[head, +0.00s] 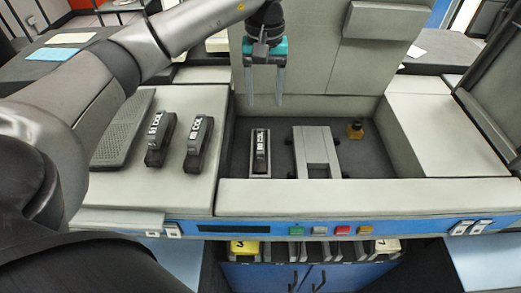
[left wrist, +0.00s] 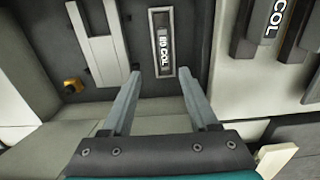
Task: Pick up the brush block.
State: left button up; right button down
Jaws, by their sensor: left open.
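A dark block with a white "COL" label (head: 261,148) stands in a light rectangular frame inside the recessed bay. It also shows in the left wrist view (left wrist: 164,45), just beyond the fingertips. Two similar dark labelled blocks, one on the left (head: 159,140) and one on the right (head: 198,146), stand on the pale top left of the bay. I cannot tell for sure which one is called the brush block. My left gripper (head: 265,102) is open and empty, pointing down above the back of the bay, apart from every block. My right gripper is not in view.
A grey bracket (head: 316,150) and a small amber knob (head: 355,131) sit in the bay, right of the framed block. A tall pale panel (head: 300,60) rises behind. The pale front wall (head: 360,197) borders the bay. A perforated plate (head: 122,130) lies far left.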

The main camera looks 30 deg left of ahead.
pick_arm(q)
jog(key=b, duration=0.1)
send_over(260, 140)
jog(key=d, duration=0.1)
jog(key=f, duration=0.8)
jog(key=shift+s+d+f, duration=0.1)
jog(key=shift+s+d, duration=0.05)
jog(key=shift+s, duration=0.1)
jog(key=shift+f, duration=0.65)
jog(key=f, duration=0.2)
jog(key=a+f+b, duration=0.1)
jog(key=f, duration=0.1)
jog(key=shift+w+f, duration=0.2)
jog(key=shift+f, duration=0.25)
jog(key=shift+a+r, duration=0.1)
grip_shut()
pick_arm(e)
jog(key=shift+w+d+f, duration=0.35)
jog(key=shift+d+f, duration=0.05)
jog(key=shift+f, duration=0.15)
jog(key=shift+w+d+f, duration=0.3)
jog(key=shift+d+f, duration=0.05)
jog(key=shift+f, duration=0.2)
